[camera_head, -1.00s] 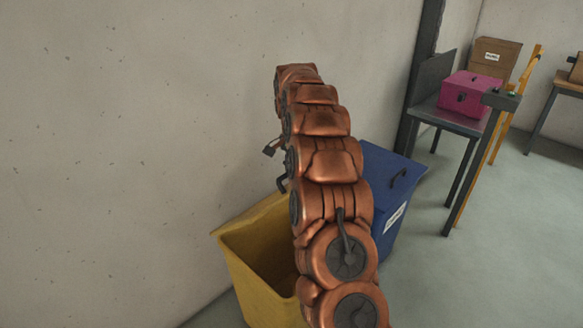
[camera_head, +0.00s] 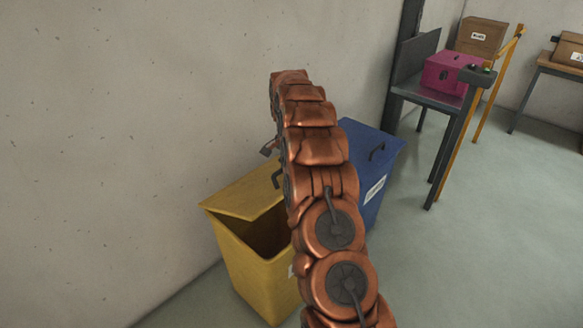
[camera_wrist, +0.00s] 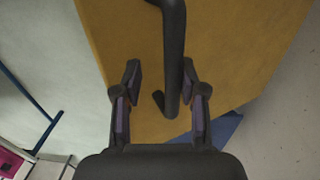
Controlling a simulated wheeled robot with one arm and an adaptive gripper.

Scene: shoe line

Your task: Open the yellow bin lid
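The yellow bin (camera_head: 262,287) stands by the wall, its dark inside showing at the front. Its yellow lid (camera_head: 235,196) is tilted and partly open, covering the back of the opening. The lid's dark handle (camera_head: 277,179) shows beside my arm. In the wrist view the lid (camera_wrist: 225,50) fills the middle, and the handle (camera_wrist: 173,55) runs between my gripper's (camera_wrist: 162,78) fingers. The fingers are apart, with the handle nearer the right one and a gap on the left. In the head view my arm hides most of my gripper (camera_head: 268,149) and part of the bin.
A blue bin (camera_head: 374,190) with a closed lid stands just right of the yellow one. Further right are a dark table (camera_head: 425,96) with a pink box (camera_head: 452,73) and a cardboard box (camera_head: 481,37). The floor (camera_head: 480,240) at right is clear.

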